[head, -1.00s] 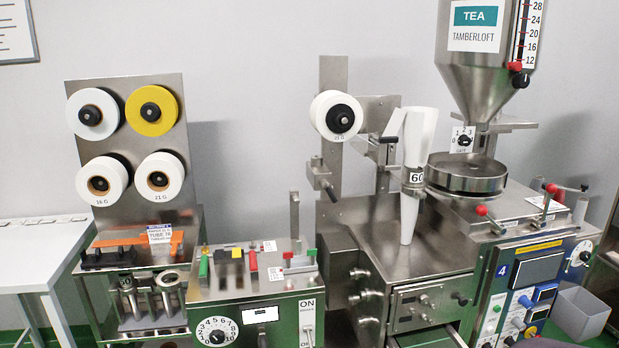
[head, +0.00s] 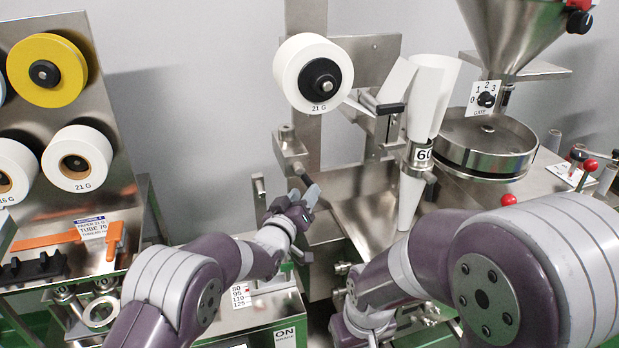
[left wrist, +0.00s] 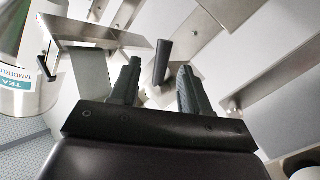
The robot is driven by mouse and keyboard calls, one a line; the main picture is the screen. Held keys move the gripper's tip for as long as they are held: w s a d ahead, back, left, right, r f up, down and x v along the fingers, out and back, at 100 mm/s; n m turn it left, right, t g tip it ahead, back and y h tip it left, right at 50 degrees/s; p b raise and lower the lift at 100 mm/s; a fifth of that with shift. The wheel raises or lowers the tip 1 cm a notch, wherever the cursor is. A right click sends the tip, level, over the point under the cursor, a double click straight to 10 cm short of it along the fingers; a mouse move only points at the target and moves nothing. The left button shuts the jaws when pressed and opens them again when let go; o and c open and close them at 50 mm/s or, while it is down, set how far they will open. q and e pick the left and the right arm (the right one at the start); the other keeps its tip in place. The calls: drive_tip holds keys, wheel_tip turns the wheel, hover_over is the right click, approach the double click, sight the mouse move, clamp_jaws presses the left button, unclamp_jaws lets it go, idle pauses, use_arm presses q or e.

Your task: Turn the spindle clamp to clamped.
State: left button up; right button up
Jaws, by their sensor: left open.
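The paper roll marked 21 G (head: 313,74) hangs on its spindle on the steel upright, with a black hub at its centre. My left gripper (head: 304,199) is just below this lever and open. In the left wrist view, a dark round handle (left wrist: 162,62) shows between the open fingertips (left wrist: 158,72); contact cannot be told. My right arm crosses the lower right, its gripper out of view.
The white forming tube marked 60 (head: 422,155) and the round steel pan (head: 485,143) stand right of the roll. The yellow roll (head: 47,70) and a steel reel panel are at left. A small post (head: 259,195) stands close left of my left gripper.

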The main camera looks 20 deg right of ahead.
sight(308, 187)
use_arm(q)
drive_tip(key=x, duration=0.5)
drive_tip(key=shift+a+f+p, duration=0.1)
drive_tip(key=shift+f+p, duration=0.05)
drive_tip(key=shift+p, duration=0.25)
drive_tip(key=shift+w, duration=0.15)
clamp_jaws()
drive_tip(key=shift+w, duration=0.1)
